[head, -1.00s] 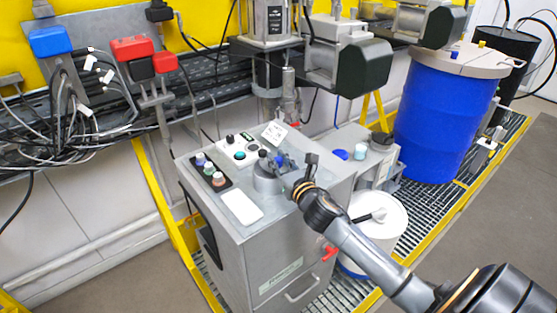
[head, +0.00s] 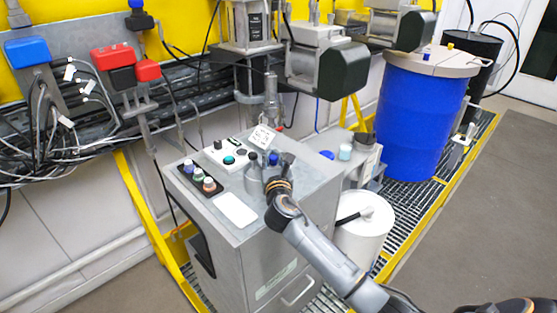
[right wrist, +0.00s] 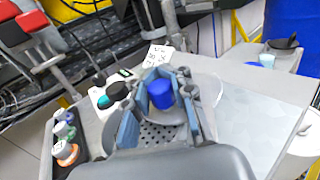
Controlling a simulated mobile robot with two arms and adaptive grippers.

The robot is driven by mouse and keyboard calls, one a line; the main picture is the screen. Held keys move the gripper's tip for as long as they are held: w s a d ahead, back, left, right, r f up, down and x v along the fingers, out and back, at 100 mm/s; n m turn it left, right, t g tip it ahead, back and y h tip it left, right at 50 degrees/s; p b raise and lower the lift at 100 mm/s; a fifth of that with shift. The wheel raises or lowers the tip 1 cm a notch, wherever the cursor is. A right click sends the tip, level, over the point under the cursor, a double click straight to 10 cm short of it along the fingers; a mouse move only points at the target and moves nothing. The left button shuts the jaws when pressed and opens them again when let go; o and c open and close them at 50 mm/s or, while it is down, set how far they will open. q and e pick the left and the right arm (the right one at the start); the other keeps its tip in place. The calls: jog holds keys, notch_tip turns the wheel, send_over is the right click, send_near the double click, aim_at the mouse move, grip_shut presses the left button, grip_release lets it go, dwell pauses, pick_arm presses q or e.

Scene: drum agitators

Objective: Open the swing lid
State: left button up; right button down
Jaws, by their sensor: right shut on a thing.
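A grey cabinet (head: 222,262) stands at the centre of the head view. On its top is a short grey round housing (head: 253,181) with a small blue knob (head: 273,158). In the right wrist view the blue knob (right wrist: 162,95) sits between the two fingers, above a perforated plate (right wrist: 160,134). My right gripper (head: 280,163) reaches over the cabinet top and is shut on the blue knob; it also shows in the right wrist view (right wrist: 166,76). The fingers hide part of the housing, and I cannot tell how far the lid is swung. My left gripper is not in view.
Coloured buttons (head: 197,176) and a white plate (head: 236,210) lie on the cabinet top beside the housing. A white drum (head: 364,232) stands to the right, a blue drum (head: 421,115) behind it. Heavy machinery (head: 325,62) hangs above the back. Floor at right is clear.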

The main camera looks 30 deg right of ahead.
jog(key=m+h, duration=0.1)
jog(key=g+h, duration=0.1)
jog(key=d+m+g+h, duration=0.1)
jog(key=shift+f+m+b, duration=0.3)
jog(key=shift+s+d+f+m+g+h, duration=0.1)
jog(key=shift+d+m+g+h, duration=0.15)
jog(key=shift+m+g+h, duration=0.45)
jog(key=shift+s+d+f+m+g+h, duration=0.1)
jog(key=shift+d+m+g+h, duration=0.25)
jog(key=shift+h, duration=0.55)
jog(key=shift+m+g+b, duration=0.25)
jog(key=shift+g+b, duration=0.05)
jog(key=shift+g, duration=0.15)
jog(key=c, duration=1.3)
grip_release()
jog(key=shift+s+r, duration=0.1)
jog(key=shift+r, duration=0.05)
jog(key=shift+o, duration=0.8)
jog(key=shift+s+r+h, duration=0.2)
jog(key=shift+r+h, duration=0.05)
jog(key=shift+h, duration=0.05)
jog(key=shift+a, duration=0.15)
jog(key=v, duration=1.1)
jog(key=shift+s+a, duration=0.15)
jog(key=shift+s, duration=0.25)
